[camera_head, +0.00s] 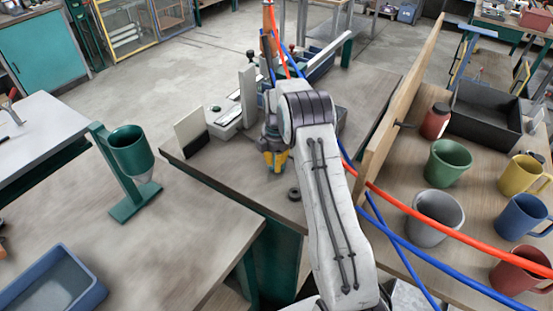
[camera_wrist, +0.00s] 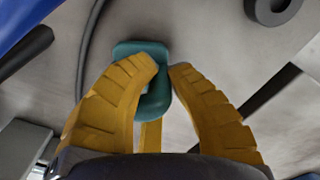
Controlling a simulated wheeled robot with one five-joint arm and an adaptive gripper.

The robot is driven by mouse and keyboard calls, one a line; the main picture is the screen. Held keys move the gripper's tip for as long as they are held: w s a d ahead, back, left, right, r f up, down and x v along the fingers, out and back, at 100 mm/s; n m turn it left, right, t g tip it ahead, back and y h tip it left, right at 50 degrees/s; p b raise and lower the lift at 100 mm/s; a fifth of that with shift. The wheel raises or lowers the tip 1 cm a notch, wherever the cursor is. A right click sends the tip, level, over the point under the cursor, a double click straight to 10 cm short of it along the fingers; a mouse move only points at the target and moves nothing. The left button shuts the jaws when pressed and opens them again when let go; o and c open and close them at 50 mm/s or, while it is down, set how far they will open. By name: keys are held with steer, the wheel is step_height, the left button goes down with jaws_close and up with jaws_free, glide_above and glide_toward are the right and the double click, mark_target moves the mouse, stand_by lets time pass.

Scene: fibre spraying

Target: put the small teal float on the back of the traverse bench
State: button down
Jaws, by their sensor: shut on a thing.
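The small teal float (camera_wrist: 130,50) is a rounded teal piece between the yellow fingers in the wrist view. My gripper (camera_wrist: 166,66) is shut on it, and the fingers hide part of it. In the head view my gripper (camera_head: 276,160) points down over the near part of the middle bench (camera_head: 235,168), which I take for the traverse bench. The float is not clearly seen there. I cannot tell whether it touches the bench top.
A black ring (camera_head: 294,194) lies near my gripper. A white upright plate (camera_head: 190,131) and a grey box (camera_head: 228,122) stand to its left. A wooden panel (camera_head: 400,110) and red and blue hoses (camera_head: 440,215) are on the right. A teal cup stand (camera_head: 130,155) is at left.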

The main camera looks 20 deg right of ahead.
steer(key=shift+f, duration=0.2)
steer(key=shift+f, duration=0.1)
steer(key=c, duration=1.3)
jaws_free()
